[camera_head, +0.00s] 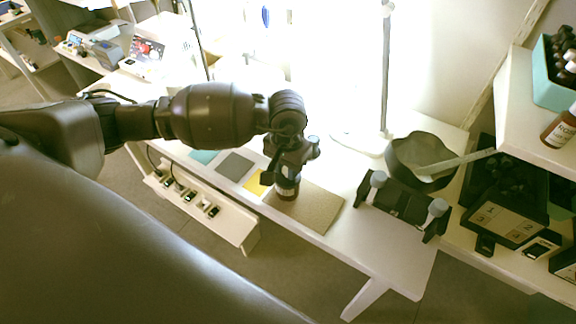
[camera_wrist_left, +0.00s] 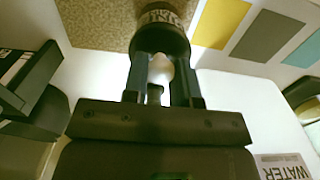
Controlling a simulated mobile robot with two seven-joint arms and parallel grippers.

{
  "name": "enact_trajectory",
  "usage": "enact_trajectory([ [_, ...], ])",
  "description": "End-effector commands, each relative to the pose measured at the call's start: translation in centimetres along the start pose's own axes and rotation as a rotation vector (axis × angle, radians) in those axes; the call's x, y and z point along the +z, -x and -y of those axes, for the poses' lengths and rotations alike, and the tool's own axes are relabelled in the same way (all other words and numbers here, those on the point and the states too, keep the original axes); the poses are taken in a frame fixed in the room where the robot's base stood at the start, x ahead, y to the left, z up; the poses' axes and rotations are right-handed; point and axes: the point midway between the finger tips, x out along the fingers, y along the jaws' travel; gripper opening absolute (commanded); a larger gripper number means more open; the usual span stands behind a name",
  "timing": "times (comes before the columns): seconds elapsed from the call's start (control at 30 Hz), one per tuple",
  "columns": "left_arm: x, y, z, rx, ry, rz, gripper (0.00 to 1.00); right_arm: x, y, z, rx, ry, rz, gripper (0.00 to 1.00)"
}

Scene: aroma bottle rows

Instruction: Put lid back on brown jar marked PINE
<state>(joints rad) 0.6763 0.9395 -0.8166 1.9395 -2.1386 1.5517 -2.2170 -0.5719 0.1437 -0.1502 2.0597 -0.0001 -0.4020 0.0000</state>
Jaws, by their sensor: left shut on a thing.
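A brown jar (camera_head: 287,188) with a pale label stands upright on the tan mat (camera_head: 318,208), just below my left gripper (camera_head: 284,164). In the left wrist view the label (camera_wrist_left: 163,15) is partly cut off and its word is not clearly readable. My left gripper (camera_wrist_left: 165,88) is shut on a dark lid with a pale bulb (camera_wrist_left: 160,70), between its fingers. The lid is lined up over the jar's top. I cannot tell whether it is fully seated or just above the rim. My right gripper is not in view.
Yellow (camera_head: 257,183), grey (camera_head: 236,166) and teal squares lie left of the mat. A dark bowl (camera_head: 408,160) and a black rack (camera_head: 395,203) stand to the right. A lamp pole (camera_head: 385,70) rises behind. Brown bottles (camera_head: 562,128) sit on the right shelf.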

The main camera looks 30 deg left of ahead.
Motion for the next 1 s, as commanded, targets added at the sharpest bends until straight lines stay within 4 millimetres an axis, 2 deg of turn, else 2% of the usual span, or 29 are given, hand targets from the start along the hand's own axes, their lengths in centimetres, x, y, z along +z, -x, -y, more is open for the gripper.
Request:
enact_trajectory([
  [0.33, 0.0, 0.02, -0.02, 0.0, 0.0, 0.0, 0.0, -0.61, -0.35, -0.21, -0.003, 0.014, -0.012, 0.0],
  [0.37, 0.0, 0.02, -0.01, 0.0, 0.0, 0.0, 0.3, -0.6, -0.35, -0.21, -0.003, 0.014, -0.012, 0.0],
  [0.5, 0.0, 0.01, -0.02, 0.0, 0.0, 0.0, 0.52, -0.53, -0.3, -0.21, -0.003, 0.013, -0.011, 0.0],
  [0.53, 0.0, 0.01, -0.02, 0.0, 0.0, 0.0, 0.56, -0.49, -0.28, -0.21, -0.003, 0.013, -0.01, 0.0],
  [0.73, 0.0, 0.0, -0.02, 0.001, 0.0, 0.0, 0.57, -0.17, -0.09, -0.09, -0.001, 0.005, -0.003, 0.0],
  [0.9, 0.01, 0.0, -0.02, 0.001, 0.0, 0.0, 0.81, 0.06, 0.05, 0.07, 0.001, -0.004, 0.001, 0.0],
  [1.0, 0.01, 0.0, -0.02, 0.001, 0.0, 0.0, 0.81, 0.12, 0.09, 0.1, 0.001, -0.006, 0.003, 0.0],
])
